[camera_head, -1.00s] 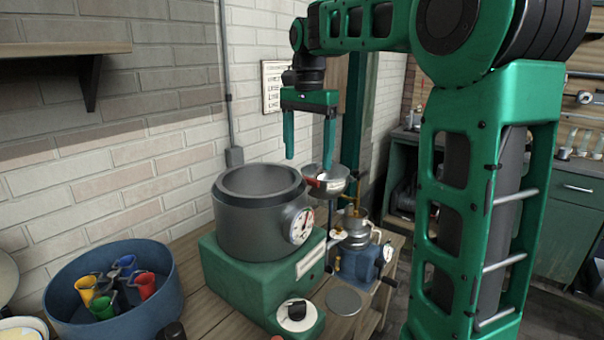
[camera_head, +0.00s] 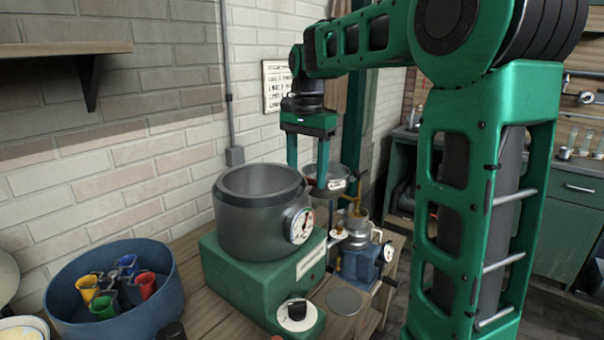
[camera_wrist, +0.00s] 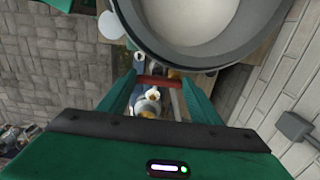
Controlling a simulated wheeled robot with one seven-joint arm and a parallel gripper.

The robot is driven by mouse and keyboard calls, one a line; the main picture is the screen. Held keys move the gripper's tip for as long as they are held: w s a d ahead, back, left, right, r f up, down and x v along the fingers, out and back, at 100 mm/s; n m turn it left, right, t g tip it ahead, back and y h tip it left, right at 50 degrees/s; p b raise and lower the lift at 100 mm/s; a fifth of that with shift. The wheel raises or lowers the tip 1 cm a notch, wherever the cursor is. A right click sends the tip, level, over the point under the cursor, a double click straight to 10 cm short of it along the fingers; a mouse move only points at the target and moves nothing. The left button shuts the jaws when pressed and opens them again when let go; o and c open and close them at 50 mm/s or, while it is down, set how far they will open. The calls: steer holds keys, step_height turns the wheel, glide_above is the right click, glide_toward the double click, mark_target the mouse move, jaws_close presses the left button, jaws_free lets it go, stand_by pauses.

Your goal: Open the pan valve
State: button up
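The small metal pan (camera_head: 330,180) hangs beside the grey pot, with a red lever (camera_head: 308,183) on its left side. I take this lever to be the pan valve. My gripper (camera_head: 308,175) points down at the pan's near left side, fingers apart, with the lever low between them. In the wrist view a red bar (camera_wrist: 160,81) spans most of the gap between the fingertips of my gripper (camera_wrist: 160,88). Contact with the fingers cannot be told. The left finger's tip is partly hidden by the pot's rim in the head view.
The large grey pot (camera_head: 250,225) with a dial stands on a green base (camera_head: 235,275) close left of my gripper; its rim fills the top of the wrist view. A blue device (camera_head: 358,262) stands below the pan. A blue tub (camera_head: 165,310) holds coloured cups. The brick wall is behind.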

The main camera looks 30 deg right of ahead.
steer(key=shift+d+n, duration=0.25)
steer(key=shift+n, duration=0.25)
steer(key=n, duration=0.2)
steer(key=shift+w+d+r+n, duration=0.1)
steer(key=shift+w+d+n, duration=0.15)
steer(key=shift+d+n, duration=0.15)
steer(key=n, duration=0.3)
steer(key=shift+w+d+n, duration=0.3)
steer(key=shift+w+d, duration=0.05)
steer(key=shift+w+n, duration=0.45)
steer(key=shift+n, duration=1.35)
steer(key=shift+w+n, duration=0.45)
steer(key=shift+n, duration=1.35)
steer(key=shift+w+n, duration=0.45)
steer(key=shift+n, duration=1.35)
steer(key=o, duration=1.1)
